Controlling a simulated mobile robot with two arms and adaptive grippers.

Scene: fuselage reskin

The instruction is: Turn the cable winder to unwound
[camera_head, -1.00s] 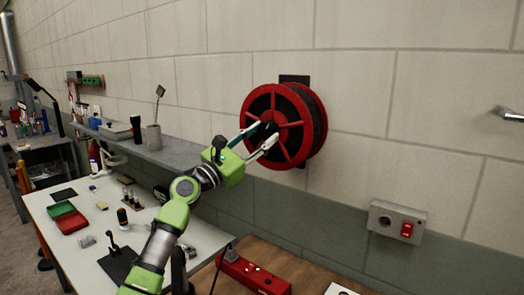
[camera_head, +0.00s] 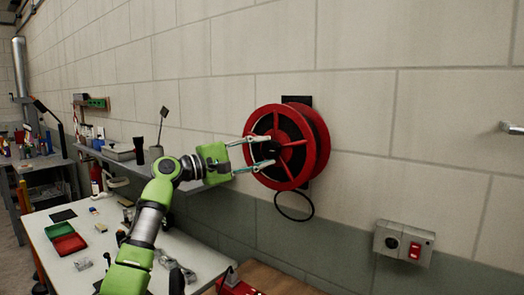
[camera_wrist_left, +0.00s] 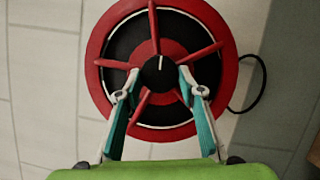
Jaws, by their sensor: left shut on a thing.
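The cable winder (camera_head: 286,138) is a red spoked reel with a black centre, fixed to the wall on a black plate. A thin black cable loop (camera_head: 294,215) hangs below it. My left gripper (camera_head: 261,152) reaches the reel's front face from the left. In the left wrist view the reel (camera_wrist_left: 168,46) fills the upper middle, and a white line marks its black hub. There the left gripper's (camera_wrist_left: 158,76) two fingertips sit on either side of the hub, shut on the winder. Exactly which part they press is hard to tell. My right gripper is not in view.
A grey wall box with a red switch (camera_head: 414,250) is at the lower right. A grey shelf (camera_head: 118,155) with tools runs along the wall at left. Below, a white table (camera_head: 85,215) carries red and green trays. The wall around the reel is mostly clear.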

